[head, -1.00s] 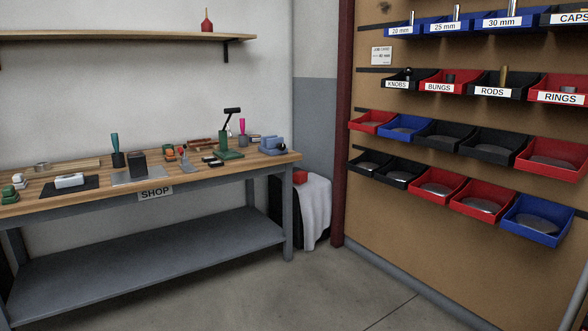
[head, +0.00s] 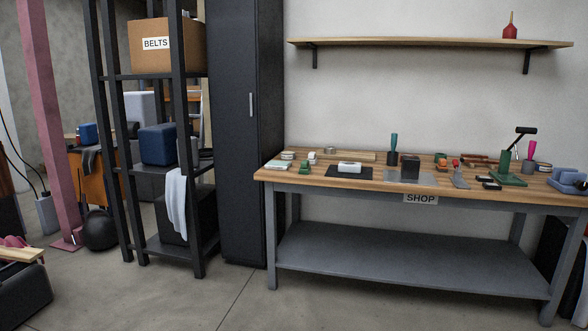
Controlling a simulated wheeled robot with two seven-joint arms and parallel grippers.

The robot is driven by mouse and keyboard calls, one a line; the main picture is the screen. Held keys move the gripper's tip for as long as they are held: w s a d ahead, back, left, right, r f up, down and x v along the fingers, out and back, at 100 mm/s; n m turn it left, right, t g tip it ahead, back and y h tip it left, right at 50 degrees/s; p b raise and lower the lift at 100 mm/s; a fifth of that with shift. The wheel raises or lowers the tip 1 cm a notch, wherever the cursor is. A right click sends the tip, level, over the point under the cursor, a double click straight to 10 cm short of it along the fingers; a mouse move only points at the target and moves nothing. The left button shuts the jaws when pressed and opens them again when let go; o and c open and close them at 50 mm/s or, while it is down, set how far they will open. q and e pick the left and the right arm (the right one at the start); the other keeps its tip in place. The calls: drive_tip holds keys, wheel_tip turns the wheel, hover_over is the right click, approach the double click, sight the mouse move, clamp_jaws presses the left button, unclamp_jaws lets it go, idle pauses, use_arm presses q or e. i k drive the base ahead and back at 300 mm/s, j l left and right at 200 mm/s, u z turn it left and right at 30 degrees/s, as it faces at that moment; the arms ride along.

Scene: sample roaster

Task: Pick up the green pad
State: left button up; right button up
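A flat pale green piece (head: 278,165) lies at the left end of the wooden workbench top (head: 345,184). A small darker green item (head: 304,167) sits just right of it. Both are too small to tell for sure which is the green pad. Neither of my grippers is in view.
The workbench also holds a white block on a black mat (head: 341,174), a dark canister (head: 410,166) and a green stand (head: 508,178). A dark cabinet (head: 243,130) and a black shelf rack (head: 120,165) stand left of the bench. The floor in front (head: 235,303) is clear.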

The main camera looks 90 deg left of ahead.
sight(305, 168)
drive_tip(key=u, duration=2.7)
